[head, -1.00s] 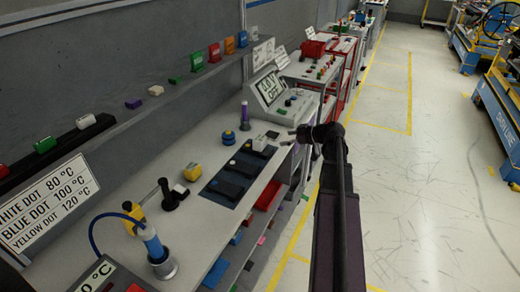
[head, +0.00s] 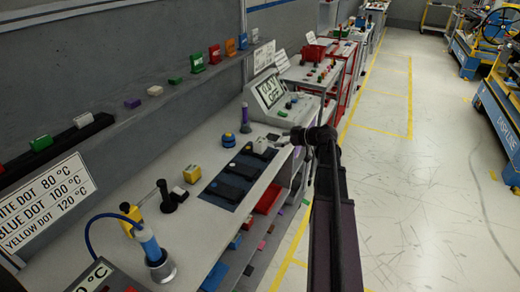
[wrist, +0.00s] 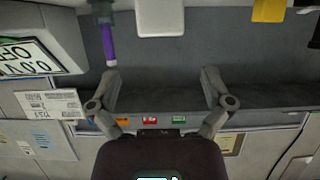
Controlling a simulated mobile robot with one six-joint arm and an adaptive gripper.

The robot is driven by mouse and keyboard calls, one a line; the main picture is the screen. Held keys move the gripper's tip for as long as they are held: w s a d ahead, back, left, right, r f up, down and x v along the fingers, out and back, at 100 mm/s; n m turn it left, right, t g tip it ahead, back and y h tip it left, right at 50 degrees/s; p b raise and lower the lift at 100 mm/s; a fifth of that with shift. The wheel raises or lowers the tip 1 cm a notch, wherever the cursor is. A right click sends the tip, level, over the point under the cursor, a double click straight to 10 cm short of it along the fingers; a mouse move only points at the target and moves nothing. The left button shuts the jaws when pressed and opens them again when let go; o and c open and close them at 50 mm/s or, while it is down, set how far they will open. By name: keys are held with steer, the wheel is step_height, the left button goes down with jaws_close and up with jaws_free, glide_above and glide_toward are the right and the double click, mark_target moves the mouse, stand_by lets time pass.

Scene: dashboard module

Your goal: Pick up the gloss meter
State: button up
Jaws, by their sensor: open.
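A small white box (head: 260,146) stands near the far end of the bench; it may be the gloss meter, but I cannot tell for sure. A white box (wrist: 160,18) at the top of the wrist view, which looks upside down, is likely the same one. My gripper (wrist: 161,82) is open and empty, its two fingers spread wide with the white box beyond their tips. In the head view my gripper (head: 287,141) is just right of the box, over the bench's front edge. It is small and partly hidden there by my wrist.
A dark mat (head: 234,180) with several black items lies beside the box. The aisle floor (head: 430,200) right of the bench is clear.

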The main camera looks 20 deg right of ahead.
mark_target(262, 141)
steer(key=shift+b+x, duration=0.6)
steer(key=shift+x, duration=1.5)
steer(key=shift+f, duration=0.1)
steer(key=shift+b+x, duration=1.05)
steer(key=shift+x, duration=1.5)
steer(key=shift+a, duration=0.1)
steer(key=c, duration=1.1)
